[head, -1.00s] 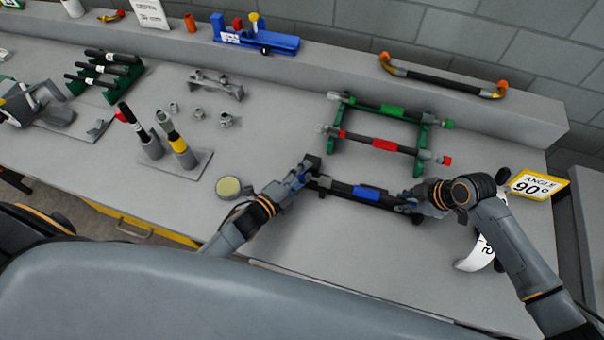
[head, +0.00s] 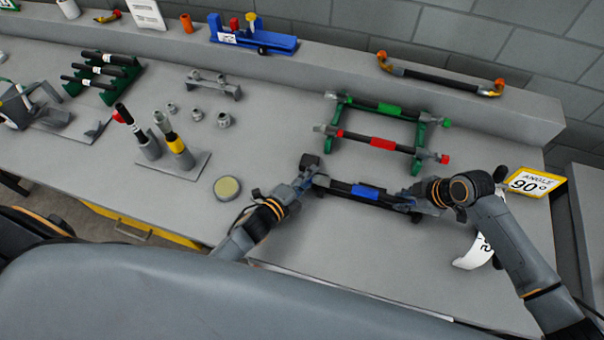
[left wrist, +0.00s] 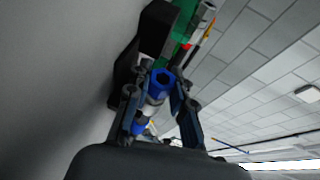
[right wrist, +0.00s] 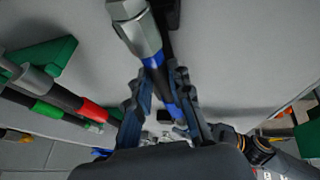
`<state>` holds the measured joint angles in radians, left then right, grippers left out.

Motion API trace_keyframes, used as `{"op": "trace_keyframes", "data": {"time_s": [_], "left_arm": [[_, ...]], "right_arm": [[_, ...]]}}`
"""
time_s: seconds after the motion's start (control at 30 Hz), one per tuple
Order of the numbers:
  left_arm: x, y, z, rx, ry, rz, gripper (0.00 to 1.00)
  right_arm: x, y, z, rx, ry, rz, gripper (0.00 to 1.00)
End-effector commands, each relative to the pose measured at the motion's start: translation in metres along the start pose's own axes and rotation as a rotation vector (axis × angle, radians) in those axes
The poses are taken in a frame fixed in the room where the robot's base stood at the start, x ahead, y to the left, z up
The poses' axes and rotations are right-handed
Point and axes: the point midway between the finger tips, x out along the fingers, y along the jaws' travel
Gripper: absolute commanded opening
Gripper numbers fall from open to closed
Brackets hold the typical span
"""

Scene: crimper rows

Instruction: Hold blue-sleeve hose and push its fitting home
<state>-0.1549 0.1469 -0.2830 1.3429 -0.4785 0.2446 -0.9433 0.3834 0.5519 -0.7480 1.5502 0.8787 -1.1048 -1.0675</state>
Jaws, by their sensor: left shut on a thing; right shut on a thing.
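The blue-sleeve hose (head: 340,187) lies across the front of the bench, a black hose with a blue sleeve (head: 366,191) at its middle. My left gripper (head: 305,178) is at its left end, shut on a fitting with a blue hex end and silver body (left wrist: 163,77), which shows between the fingers in the left wrist view. My right gripper (head: 415,197) is shut on the hose near its right end. In the right wrist view a silver hex end (right wrist: 138,30) and blue parts show along the hose. The exact seating at the left fitting is hidden by the fingers.
A green rack (head: 424,131) behind holds a green-sleeve hose (head: 388,107) and a red-sleeve hose (head: 382,143). A round tin (head: 227,188) and loose fittings (head: 197,115) lie to the left.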

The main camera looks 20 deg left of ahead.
Motion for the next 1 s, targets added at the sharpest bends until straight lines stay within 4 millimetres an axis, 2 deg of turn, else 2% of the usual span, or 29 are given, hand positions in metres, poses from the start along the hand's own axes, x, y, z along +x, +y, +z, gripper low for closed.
{"op": "trace_keyframes", "data": {"time_s": [0.17,0.2,0.3,0.67,0.77,1.0], "left_arm": [[0.001,0.000,-0.004,-0.001,0.007,-0.001,0.00],[0.001,0.000,-0.004,-0.001,0.008,-0.001,0.28],[0.000,0.000,-0.004,-0.001,0.007,-0.001,0.47],[-0.004,0.001,-0.002,0.000,0.004,0.000,0.47],[-0.015,0.002,-0.002,0.000,0.004,0.001,0.47],[-0.066,0.002,-0.003,0.000,0.005,0.003,0.47]], "right_arm": [[0.000,0.000,-0.003,-0.002,0.006,0.001,0.00],[0.000,0.000,-0.003,-0.002,0.007,0.001,0.00],[0.000,0.000,-0.003,-0.002,0.007,0.000,0.00],[0.000,0.000,-0.003,-0.001,0.006,0.001,0.00],[0.000,0.000,-0.003,-0.001,0.006,0.001,0.00],[0.000,0.000,-0.002,-0.001,0.005,0.001,0.00]]}}
